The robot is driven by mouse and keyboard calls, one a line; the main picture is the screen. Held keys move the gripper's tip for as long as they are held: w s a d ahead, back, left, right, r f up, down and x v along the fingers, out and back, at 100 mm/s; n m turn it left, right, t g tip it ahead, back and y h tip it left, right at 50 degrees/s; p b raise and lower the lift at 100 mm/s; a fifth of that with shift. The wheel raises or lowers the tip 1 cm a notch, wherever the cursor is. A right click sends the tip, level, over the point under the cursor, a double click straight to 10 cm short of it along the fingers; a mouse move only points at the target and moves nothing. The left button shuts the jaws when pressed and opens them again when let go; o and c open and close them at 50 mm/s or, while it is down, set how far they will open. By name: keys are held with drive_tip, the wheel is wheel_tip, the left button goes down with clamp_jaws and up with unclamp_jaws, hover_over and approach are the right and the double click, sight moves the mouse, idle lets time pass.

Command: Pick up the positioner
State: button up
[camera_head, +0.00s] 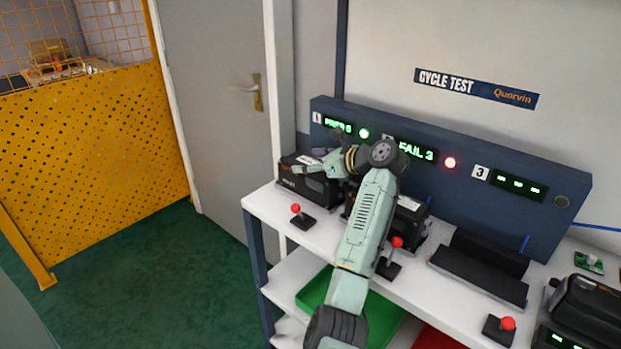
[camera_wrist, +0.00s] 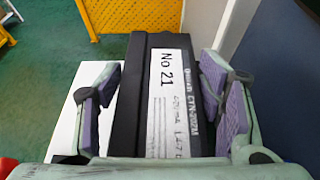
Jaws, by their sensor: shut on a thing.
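The positioner (camera_head: 310,186) is a black box at station 1, at the left end of the white bench. In the wrist view its top (camera_wrist: 126,100) fills the middle, with a white label reading "No 21". My gripper (camera_head: 329,164) reaches down over it. In the wrist view the purple finger pads of my gripper (camera_wrist: 165,90) stand on either side of the box, shut on it. I cannot tell whether its underside is clear of its cradle. A second positioner (camera_head: 412,213) sits at station 2, partly hidden behind my arm.
The blue test panel (camera_head: 460,187) behind reads "PASS 5" with a green light at 1, "FAIL 3" with a red light at 2, and dashes at 3. Station 3's black cradle (camera_head: 480,270) is empty. Red-knobbed levers (camera_head: 302,217) stand along the front. A green tray (camera_head: 315,290) is below.

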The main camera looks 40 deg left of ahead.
drive_tip(key=shift+f, duration=0.1)
drive_tip(key=c, duration=0.6)
clamp_jaws()
drive_tip(key=shift+a+r, duration=0.1)
drive_tip(key=shift+r, duration=0.2)
